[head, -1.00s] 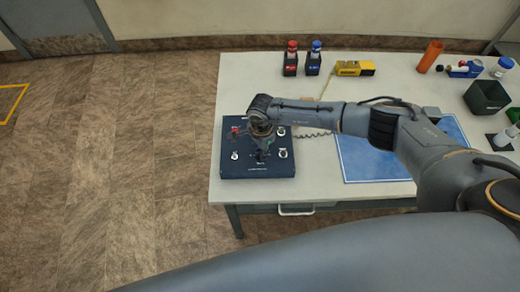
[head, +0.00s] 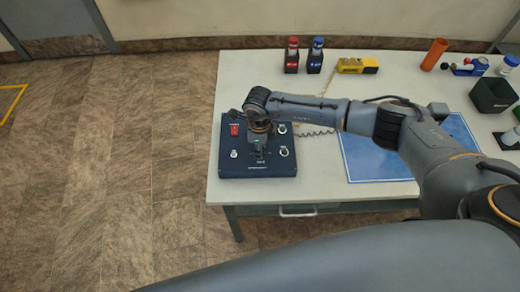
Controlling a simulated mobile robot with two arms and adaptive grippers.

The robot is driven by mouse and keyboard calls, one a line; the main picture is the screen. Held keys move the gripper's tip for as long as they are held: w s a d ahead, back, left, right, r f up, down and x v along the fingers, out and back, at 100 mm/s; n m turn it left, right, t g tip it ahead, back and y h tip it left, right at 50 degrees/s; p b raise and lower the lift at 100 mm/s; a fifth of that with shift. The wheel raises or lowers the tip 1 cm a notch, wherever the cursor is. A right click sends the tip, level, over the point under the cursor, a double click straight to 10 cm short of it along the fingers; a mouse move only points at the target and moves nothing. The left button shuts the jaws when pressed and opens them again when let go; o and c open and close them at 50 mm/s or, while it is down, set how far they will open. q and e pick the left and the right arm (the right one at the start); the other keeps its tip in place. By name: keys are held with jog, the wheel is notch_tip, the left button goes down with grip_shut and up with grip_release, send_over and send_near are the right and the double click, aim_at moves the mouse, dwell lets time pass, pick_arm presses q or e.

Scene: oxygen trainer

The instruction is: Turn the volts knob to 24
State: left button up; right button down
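The dark blue trainer box (head: 230,168) lies at the front left of the white table. A red switch (head: 235,130) and several small round knobs or fittings, such as a right one (head: 284,151) and a left one (head: 234,154), show on its top. Their labels are too small to read, so I cannot tell the volts knob or its setting. My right gripper (head: 260,158) points down over the middle of the box and hides part of it. Its fingers are too small and dark to tell open from shut, or whether they touch a knob. My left gripper is not in view.
A blue mat (head: 375,166) lies right of the box, partly under my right arm. Red-capped (head: 292,57) and blue-capped (head: 315,57) bottles, a yellow tool (head: 357,66), an orange tube (head: 434,54) and a dark green bin (head: 492,95) stand farther back.

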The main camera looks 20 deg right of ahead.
jog(key=m+b, duration=0.1)
jog(key=m, duration=0.2)
jog(key=shift+m, duration=0.4)
jog(key=m+b, duration=0.2)
jog(key=m, duration=0.1)
jog(key=shift+m, duration=0.3)
jog(key=m+b, duration=0.1)
jog(key=m, duration=0.2)
jog(key=shift+w+m+g, duration=0.1)
jog(key=shift+m+g, duration=0.2)
jog(key=shift+m+b, duration=0.3)
jog(key=shift+m, duration=1.3)
jog(key=c, duration=1.1)
grip_release()
jog(key=shift+o, duration=0.2)
